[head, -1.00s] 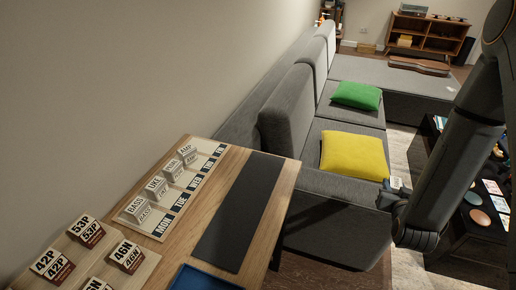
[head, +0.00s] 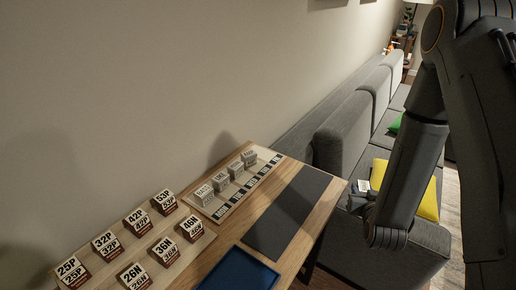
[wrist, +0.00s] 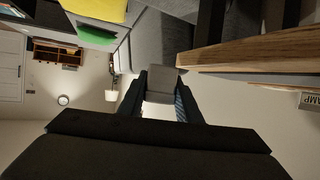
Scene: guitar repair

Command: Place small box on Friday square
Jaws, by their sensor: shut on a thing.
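My gripper (head: 360,199) is shut on a small box (head: 363,186) with a white label, held in the air in front of the sofa, right of the table. In the wrist view the box (wrist: 162,84) is a plain grey block between the fingers; its lettering is too small to read in the head view. The weekday board (head: 226,210) lies on the table by the wall, with day labels along one side. The Friday label (head: 277,158) is at its far end. Several grey boxes, BASS to AMP (head: 249,157), stand in a row beside the other days.
A wooden board (head: 205,240) with several numbered boxes stands nearer on the table. A dark mat (head: 288,215) and a blue tray (head: 240,273) lie right of the boards. The wall runs along the table's left side. The grey sofa (head: 343,135) stands behind the table's far end.

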